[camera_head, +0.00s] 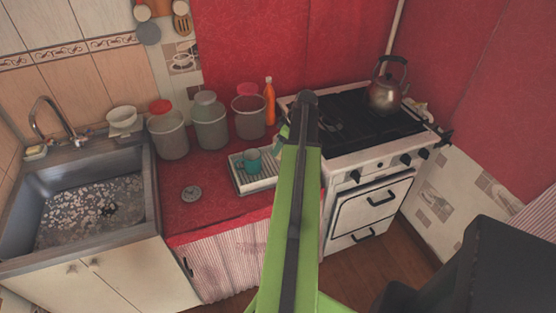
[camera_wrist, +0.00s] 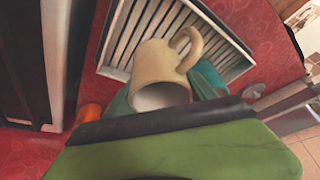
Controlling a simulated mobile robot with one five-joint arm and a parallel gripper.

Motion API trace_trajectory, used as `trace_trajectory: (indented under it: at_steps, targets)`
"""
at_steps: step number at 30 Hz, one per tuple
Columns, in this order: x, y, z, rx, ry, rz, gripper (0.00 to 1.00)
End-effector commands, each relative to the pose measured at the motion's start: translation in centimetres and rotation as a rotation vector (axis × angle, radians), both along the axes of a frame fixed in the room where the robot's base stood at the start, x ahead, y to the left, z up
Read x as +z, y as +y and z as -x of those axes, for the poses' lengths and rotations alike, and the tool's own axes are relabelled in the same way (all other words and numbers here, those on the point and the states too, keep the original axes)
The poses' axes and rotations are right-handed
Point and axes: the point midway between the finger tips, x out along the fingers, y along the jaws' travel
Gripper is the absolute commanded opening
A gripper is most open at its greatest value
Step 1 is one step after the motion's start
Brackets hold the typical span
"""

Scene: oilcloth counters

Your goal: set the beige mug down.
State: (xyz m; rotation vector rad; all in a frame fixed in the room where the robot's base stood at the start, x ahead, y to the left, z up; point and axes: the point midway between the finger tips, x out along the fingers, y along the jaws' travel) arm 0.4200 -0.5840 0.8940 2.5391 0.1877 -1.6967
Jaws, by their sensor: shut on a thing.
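The beige mug (camera_wrist: 160,62) shows in the wrist view with its mouth toward the camera and its handle at the upper right. My gripper (camera_wrist: 163,90) is shut on it, with a teal-green finger visible at its left. The mug is over the slatted tray (camera_wrist: 118,42); I cannot tell whether it touches it. In the head view my green arm reaches over the counter beside the tray (camera_head: 238,184) and hides the beige mug. A teal mug (camera_head: 252,161) stands in that tray; teal also shows right of the beige mug in the wrist view.
Several canisters, including a grey one (camera_head: 210,125), and an orange bottle (camera_head: 269,103) stand behind the tray. The sink (camera_head: 148,205) is left; the stove (camera_head: 341,137) with a kettle (camera_head: 384,94) is right.

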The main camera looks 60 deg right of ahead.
Motion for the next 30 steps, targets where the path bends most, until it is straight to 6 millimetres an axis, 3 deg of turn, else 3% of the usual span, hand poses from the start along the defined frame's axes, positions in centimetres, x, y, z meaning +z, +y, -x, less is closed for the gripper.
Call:
trace_trajectory:
  at_steps: [7,14,25,26,30]
  targets:
    - [-0.7,-0.2,-0.6,0.000,0.000,0.000,0.05]
    - [-4.6,-0.1,-0.6,0.000,0.000,-0.001,0.05]
    - [-4.6,-0.1,-0.6,0.001,0.000,-0.001,0.05]
    - [-4.6,-0.1,-0.6,0.001,0.000,-0.001,0.65]
    - [-4.5,-0.1,-0.6,0.001,0.000,-0.001,0.84]
